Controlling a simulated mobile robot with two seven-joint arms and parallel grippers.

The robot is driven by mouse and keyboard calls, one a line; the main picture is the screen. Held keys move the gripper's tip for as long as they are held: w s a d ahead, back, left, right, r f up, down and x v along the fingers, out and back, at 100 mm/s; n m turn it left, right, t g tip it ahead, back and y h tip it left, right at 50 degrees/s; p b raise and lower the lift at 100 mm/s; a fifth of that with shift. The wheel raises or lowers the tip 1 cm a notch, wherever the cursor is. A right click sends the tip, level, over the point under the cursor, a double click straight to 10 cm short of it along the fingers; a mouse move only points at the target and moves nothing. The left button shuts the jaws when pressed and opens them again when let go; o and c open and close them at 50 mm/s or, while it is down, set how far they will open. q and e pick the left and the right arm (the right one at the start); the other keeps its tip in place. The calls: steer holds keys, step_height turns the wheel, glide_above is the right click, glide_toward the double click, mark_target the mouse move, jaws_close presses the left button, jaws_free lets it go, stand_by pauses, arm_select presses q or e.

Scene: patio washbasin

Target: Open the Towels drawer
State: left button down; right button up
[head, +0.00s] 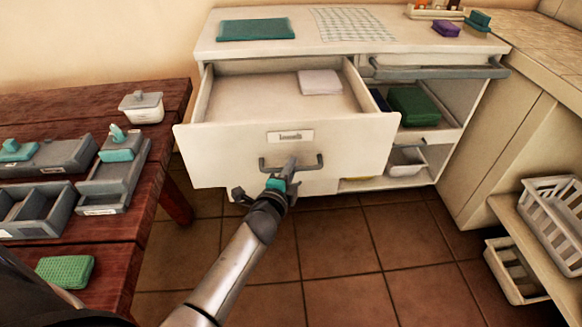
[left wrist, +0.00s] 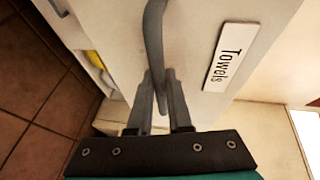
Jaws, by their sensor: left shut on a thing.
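The Towels drawer (head: 222,145) is pulled well out of the white cabinet. Its inside shows from above, with one pale folded cloth (head: 320,82) near the back right. The label (left wrist: 229,56) reads "Towels" in the left wrist view. The grey bar handle (head: 314,164) is on the drawer front; it also shows in the left wrist view (left wrist: 153,30). My left gripper (head: 285,175) is shut on this handle, its two fingers (left wrist: 161,98) on either side of the bar. My right gripper is in neither view.
A dark red wooden table (head: 150,200) with grey trays stands at the left. Right of the drawer, open shelves hold a green box (head: 414,106) and a white bin (head: 406,160). White baskets (head: 553,205) stand at the far right. The tiled floor in front is clear.

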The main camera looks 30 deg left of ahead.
arm_select(q)
steer(key=c, duration=0.8)
jaws_free()
steer(key=shift+c, duration=0.2)
steer(key=shift+s, duration=0.25)
steer(key=p+v, duration=0.3)
steer(key=v, duration=1.1)
steer(key=shift+s+p, duration=0.3)
steer(key=shift+s, duration=0.05)
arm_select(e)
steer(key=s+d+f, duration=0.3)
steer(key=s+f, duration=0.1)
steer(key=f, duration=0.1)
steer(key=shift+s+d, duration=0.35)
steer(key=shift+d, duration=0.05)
arm_select(q)
steer(key=shift+d, duration=0.1)
